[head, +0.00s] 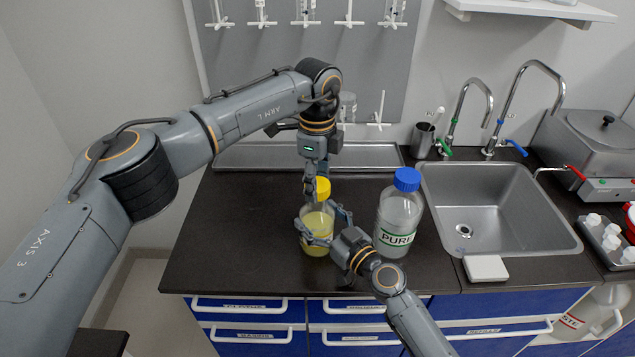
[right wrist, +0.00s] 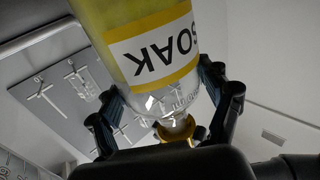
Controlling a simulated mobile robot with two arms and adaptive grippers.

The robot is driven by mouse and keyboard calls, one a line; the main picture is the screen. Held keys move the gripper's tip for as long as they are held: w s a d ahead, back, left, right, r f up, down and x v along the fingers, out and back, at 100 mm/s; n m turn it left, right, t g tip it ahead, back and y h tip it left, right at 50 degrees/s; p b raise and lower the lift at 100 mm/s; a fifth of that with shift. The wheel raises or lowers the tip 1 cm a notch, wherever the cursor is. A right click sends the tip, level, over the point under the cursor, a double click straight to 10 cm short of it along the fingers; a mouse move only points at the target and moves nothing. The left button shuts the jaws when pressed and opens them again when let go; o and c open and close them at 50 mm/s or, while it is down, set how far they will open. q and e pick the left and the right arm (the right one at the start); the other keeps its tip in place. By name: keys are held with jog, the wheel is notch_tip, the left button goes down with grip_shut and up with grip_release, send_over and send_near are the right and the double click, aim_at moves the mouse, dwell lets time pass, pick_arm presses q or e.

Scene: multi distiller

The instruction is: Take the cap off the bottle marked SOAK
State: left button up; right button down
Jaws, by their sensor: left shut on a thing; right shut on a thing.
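The SOAK bottle (head: 316,228) is clear, holds yellow liquid and stands upright on the dark counter. Its yellow-bordered SOAK label (right wrist: 155,55) shows upside down in the right wrist view. The yellow cap (head: 323,187) is at the bottle's neck; I cannot tell if it is loose. My left gripper (head: 315,190) comes down from above, shut on the cap and partly hiding it. My right gripper (head: 322,226) is shut around the bottle's body from the right; its fingers also show on both sides of the bottle in the right wrist view (right wrist: 165,112).
A blue-capped bottle marked PURE (head: 398,218) stands close to the right of my right gripper. Beyond it are the sink (head: 440,220) and two taps. A metal tray (head: 365,155) lies along the wall. The counter left of the SOAK bottle is clear.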

pick_arm(q)
jog(key=shift+r, duration=2)
pick_arm(e)
grip_release()
